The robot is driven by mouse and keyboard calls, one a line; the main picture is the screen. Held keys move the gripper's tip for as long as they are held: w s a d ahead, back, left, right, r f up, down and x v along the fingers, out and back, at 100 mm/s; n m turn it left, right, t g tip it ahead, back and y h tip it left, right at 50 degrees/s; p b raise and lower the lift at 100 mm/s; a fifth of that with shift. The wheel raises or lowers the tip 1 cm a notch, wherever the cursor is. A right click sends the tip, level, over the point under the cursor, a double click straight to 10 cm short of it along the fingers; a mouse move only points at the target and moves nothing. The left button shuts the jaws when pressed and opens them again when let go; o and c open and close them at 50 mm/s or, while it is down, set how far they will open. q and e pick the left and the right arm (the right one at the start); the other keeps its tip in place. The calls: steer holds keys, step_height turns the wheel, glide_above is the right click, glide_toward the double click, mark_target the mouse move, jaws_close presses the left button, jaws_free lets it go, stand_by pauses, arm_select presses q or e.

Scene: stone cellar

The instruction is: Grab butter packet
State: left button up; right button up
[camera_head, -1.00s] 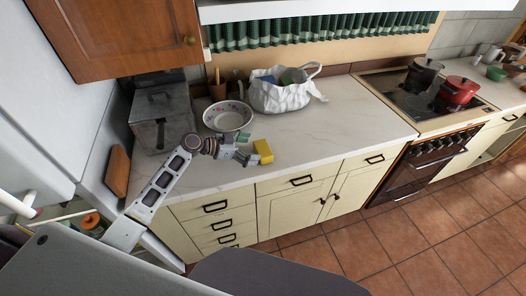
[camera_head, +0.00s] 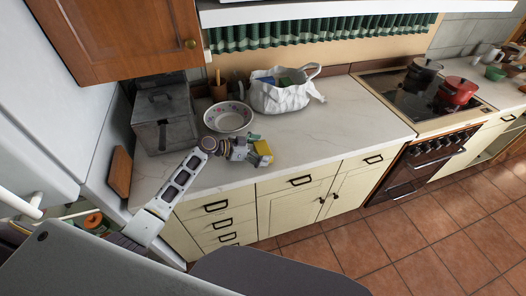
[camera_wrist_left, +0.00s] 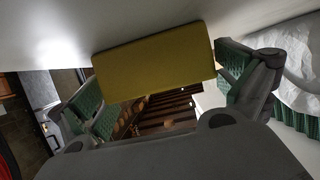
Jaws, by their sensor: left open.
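The butter packet is a yellow block (camera_head: 263,147) on the white counter near its front edge. My left gripper (camera_head: 260,154) is at the packet, with its fingers around it in the head view. In the left wrist view the packet (camera_wrist_left: 155,62) shows as a yellow-olive face between the two open green-padded fingers (camera_wrist_left: 165,85). The right finger appears close to the packet's side; a gap shows on the left. I cannot tell whether either finger touches it. My right gripper is not in view.
A patterned bowl (camera_head: 228,117) stands just behind my left gripper. A white bag (camera_head: 280,96) with items in it stands behind to the right. A grey metal box (camera_head: 163,122) is at the left. The counter (camera_head: 335,120) to the right is clear up to the stove.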

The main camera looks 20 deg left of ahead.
mark_target(263, 149)
arm_select(q)
steer(key=shift+w+d+f, duration=0.1)
steer(key=shift+d, duration=0.1)
steer(key=shift+c, duration=0.3)
steer(key=c, duration=0.9)
steer(key=shift+r+b, duration=0.8)
steer(key=shift+r, duration=4.25)
